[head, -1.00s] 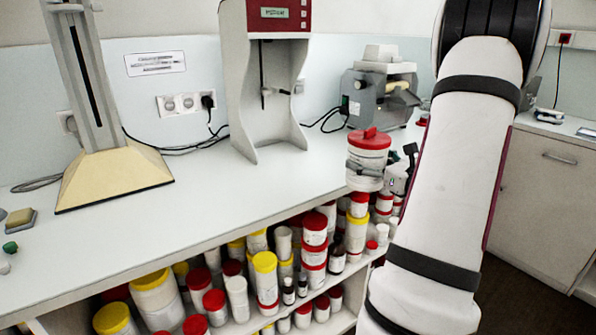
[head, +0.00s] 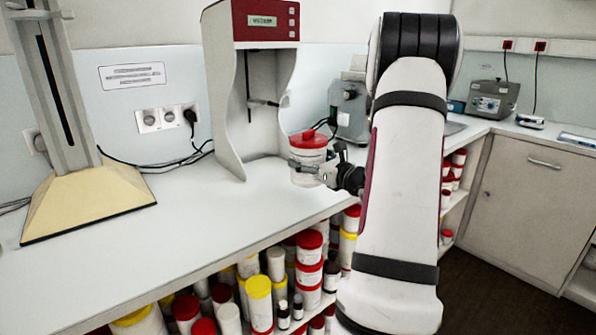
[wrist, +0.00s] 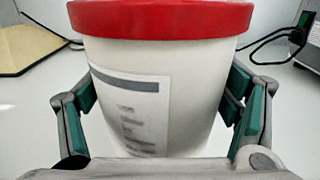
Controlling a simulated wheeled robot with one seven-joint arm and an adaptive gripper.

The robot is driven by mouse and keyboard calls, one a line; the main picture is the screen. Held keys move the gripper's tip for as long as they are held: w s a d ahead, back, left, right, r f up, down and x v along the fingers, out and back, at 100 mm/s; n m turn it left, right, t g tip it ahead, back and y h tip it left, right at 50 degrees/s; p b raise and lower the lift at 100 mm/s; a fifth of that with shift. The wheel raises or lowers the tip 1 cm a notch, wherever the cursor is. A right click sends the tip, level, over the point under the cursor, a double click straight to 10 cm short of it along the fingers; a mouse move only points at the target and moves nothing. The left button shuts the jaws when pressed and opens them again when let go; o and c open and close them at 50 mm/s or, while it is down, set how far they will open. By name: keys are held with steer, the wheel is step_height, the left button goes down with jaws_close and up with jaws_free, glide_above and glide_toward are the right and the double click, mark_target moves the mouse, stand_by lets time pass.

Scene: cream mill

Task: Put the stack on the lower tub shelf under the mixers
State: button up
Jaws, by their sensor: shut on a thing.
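A white tub with a red lid (head: 308,158) is held upright by my gripper (head: 312,172) in the head view, over or near the counter's front edge. A small red piece shows on top of its lid. In the wrist view the white tub (wrist: 185,95) with a grey-striped label sits between both fingers. I cannot tell whether it is more than one piece. The shelving under the counter holds many red- and yellow-lidded tubs; its lower shelf is mostly hidden. A red-headed mixer (head: 264,22) and a pale-based mixer (head: 85,205) stand on the counter.
The white counter (head: 215,222) is clear in front of the mixers. Its front edge overhangs the crowded tubs, such as a yellow-lidded one (head: 259,300). A grey machine (head: 350,105) stands behind my arm. A cabinet (head: 535,205) is at right.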

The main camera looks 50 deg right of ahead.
steer(key=shift+a+x, duration=0.2)
steer(key=shift+x, duration=0.6)
steer(key=shift+a+x, duration=0.15)
steer(key=shift+x, duration=0.65)
steer(key=shift+w+f, duration=0.25)
steer(key=shift+f, duration=0.25)
steer(key=shift+f+b, duration=0.3)
steer(key=shift+f, duration=1.1)
steer(key=shift+f, duration=0.1)
steer(key=shift+f, duration=0.1)
steer(key=o, duration=1.1)
